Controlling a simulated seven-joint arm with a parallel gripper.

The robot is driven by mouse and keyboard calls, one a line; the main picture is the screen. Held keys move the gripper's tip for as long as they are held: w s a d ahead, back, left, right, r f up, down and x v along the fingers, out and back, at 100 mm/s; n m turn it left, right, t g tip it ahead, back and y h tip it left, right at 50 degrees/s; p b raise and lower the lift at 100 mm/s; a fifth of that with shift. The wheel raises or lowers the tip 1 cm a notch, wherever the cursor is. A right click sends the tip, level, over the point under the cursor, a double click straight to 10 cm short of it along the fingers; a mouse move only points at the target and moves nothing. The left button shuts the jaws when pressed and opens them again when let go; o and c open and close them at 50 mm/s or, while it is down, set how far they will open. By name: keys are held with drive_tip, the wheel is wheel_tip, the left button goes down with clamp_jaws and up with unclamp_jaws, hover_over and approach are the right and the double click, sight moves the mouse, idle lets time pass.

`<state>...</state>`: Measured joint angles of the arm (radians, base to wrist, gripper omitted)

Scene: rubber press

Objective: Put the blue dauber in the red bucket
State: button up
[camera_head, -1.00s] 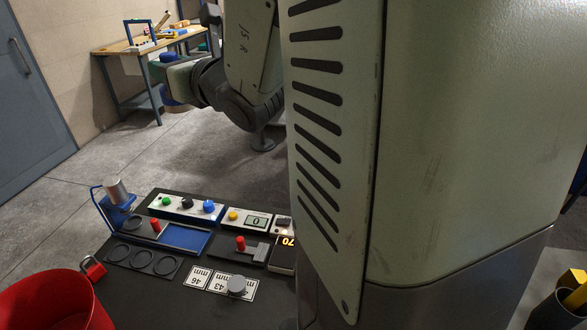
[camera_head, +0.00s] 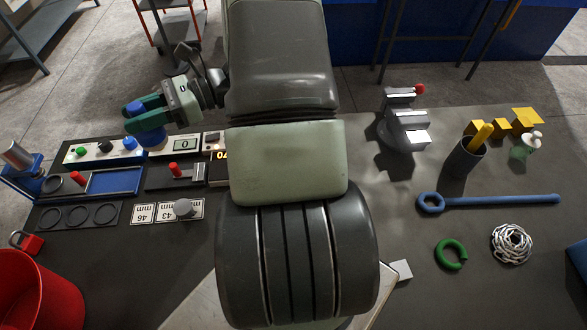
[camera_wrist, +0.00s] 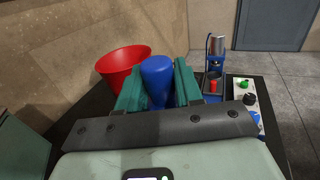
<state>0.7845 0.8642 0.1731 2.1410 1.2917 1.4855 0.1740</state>
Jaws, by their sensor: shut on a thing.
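The blue dauber (camera_wrist: 157,70) is clamped between the two green fingers of my gripper (camera_wrist: 158,88). In the head view, my gripper (camera_head: 140,120) is at the left, over the back edge of the table, and blue of the dauber (camera_head: 135,108) shows beside the fingers. The red bucket (camera_head: 38,290) stands at the table's front left corner, apart from the gripper. In the wrist view the red bucket (camera_wrist: 118,62) appears beyond and left of the dauber, partly hidden by a finger.
A button panel (camera_head: 95,152), blue-bedded press (camera_head: 115,182), ring holder (camera_head: 78,215) and red padlock (camera_head: 28,242) lie between gripper and bucket. A vise (camera_head: 403,130), dark cup (camera_head: 463,158) and blue wrench (camera_head: 490,201) are at the right.

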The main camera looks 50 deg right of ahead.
drive_tip(key=s+d+f+n+g+h, duration=0.2)
drive_tip(key=s+d+f+n+g, duration=0.25)
drive_tip(key=s+f+g, duration=0.35)
drive_tip(key=s+d+f+n+g+h, duration=0.1)
drive_tip(key=s+d+f+n+g, duration=0.35)
drive_tip(key=s, duration=0.65)
drive_tip(key=s+d+f+n+g+h, duration=0.2)
drive_tip(key=s+f+n+g, duration=0.35)
drive_tip(key=s+g, duration=0.35)
drive_tip(key=s+d+r+n+g+h, duration=0.25)
drive_tip(key=s+r+n+h, duration=0.3)
drive_tip(key=s+h, duration=0.3)
drive_tip(key=s+d+r+n+h, duration=0.2)
drive_tip(key=d+n+h, duration=0.45)
drive_tip(key=h, duration=0.35)
drive_tip(key=shift+n, duration=0.25)
drive_tip(key=f, duration=0.9)
drive_tip(key=shift+s+a+f, duration=0.15)
drive_tip(key=shift+a+f, duration=0.1)
drive_tip(key=shift+f, duration=0.05)
drive_tip(key=shift+f, duration=0.1)
drive_tip(key=o, duration=1.1)
